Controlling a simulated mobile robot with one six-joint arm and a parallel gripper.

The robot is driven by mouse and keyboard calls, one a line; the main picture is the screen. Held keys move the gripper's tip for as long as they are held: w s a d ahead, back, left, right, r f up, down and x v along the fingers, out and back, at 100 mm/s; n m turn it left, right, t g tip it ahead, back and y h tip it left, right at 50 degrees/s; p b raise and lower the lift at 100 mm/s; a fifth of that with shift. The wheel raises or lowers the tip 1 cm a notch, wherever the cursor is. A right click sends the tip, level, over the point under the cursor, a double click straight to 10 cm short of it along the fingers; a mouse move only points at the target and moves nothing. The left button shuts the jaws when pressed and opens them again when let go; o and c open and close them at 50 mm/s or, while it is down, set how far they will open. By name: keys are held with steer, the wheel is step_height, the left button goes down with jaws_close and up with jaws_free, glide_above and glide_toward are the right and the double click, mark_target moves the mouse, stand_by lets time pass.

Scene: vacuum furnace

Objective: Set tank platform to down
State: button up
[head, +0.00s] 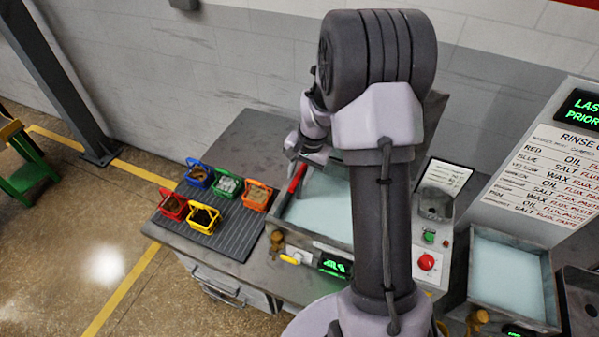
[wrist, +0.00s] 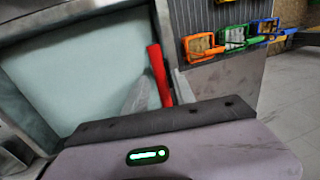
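The tank (head: 325,205) is an open metal basin of pale blue liquid on the bench, also filling the left of the wrist view (wrist: 60,85). A red handle (head: 298,177) stands tilted at its left rim. In the wrist view the red handle (wrist: 158,76) lies between the two grey fingers of my gripper (wrist: 160,88), with a finger close against each side, so the gripper looks shut on it. In the head view my arm hides part of the tank and most of the gripper. The platform itself is not distinguishable in the liquid.
Several coloured baskets (head: 204,219) stand on a ribbed mat left of the tank. A yellow-handled valve (head: 291,259), a green display (head: 335,266) and a red button (head: 427,262) are at the front. A second tank (head: 507,272) stands right.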

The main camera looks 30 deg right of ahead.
steer(key=shift+r, duration=0.2)
step_height(320, 180, up, 17)
steer(key=s+d+p, duration=0.2)
steer(key=shift+s, duration=0.3)
steer(key=shift+f, duration=0.1)
